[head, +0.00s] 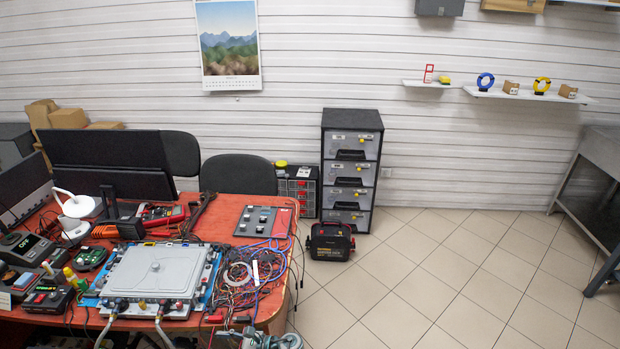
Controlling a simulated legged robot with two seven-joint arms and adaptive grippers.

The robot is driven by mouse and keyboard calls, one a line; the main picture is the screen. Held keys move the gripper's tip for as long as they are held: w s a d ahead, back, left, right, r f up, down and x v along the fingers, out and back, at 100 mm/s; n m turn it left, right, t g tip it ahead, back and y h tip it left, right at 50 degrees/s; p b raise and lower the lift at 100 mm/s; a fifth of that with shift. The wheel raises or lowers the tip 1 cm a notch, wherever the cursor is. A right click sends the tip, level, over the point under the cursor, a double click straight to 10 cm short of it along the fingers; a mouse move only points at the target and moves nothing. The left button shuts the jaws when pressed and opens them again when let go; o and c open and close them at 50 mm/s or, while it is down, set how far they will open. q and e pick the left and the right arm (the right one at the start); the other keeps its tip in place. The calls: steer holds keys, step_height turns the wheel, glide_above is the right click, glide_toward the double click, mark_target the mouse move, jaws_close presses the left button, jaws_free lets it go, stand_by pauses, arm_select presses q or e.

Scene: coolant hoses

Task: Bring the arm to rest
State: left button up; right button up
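Neither of my grippers shows clearly in the head view. A dark and grey part (268,341) is cut off by the bottom edge, just in front of the table; I cannot tell what it is. A flat silver-grey unit (155,268) lies on the red-orange table (215,222). Fittings (122,304) sit along its front edge. Pale hoses (163,331) hang from this edge and run out of the picture at the bottom. Their lower ends are hidden.
Tangled wires (262,275), a monitor (108,165), a panel (262,221) and meters (36,252) crowd the table. A drawer cabinet (350,170) and a black case (330,241) stand behind. The tiled floor (450,280) at right is clear.

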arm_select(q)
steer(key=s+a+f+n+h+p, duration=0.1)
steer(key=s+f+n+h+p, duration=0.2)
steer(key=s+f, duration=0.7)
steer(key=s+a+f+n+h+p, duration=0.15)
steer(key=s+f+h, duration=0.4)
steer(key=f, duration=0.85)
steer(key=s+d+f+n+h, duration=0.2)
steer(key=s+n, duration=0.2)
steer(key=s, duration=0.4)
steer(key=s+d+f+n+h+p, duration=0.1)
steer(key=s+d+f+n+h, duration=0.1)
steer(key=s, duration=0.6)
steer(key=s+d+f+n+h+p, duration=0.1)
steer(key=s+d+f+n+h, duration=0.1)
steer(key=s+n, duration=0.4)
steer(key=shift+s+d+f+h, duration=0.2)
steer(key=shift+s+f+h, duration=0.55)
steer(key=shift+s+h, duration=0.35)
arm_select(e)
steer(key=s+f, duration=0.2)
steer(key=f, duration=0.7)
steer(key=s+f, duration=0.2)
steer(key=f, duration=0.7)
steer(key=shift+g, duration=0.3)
